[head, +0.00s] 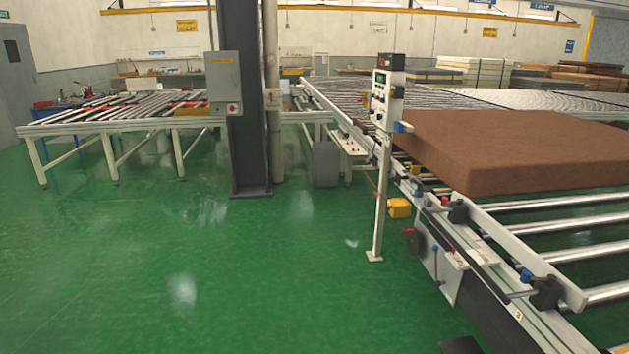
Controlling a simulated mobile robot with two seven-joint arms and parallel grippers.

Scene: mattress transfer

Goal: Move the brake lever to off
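Neither of my grippers is in view. On the side of the roller conveyor (497,222) at the right, a small lever with a blue knob (435,249) stands nearly upright against a white plate (443,280). A red handle (408,232) sits just left of it, above a dark round part (413,243). I cannot tell which of these is the brake lever, and any on or off marking is too small to read. A brown mattress (520,150) lies on the conveyor rollers.
A control post (381,185) with a button box stands on the floor left of the conveyor. A dark column (250,150) with a grey cabinet (222,85) stands farther back. Another roller table (115,118) is at the left. The green floor (200,270) in front is clear.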

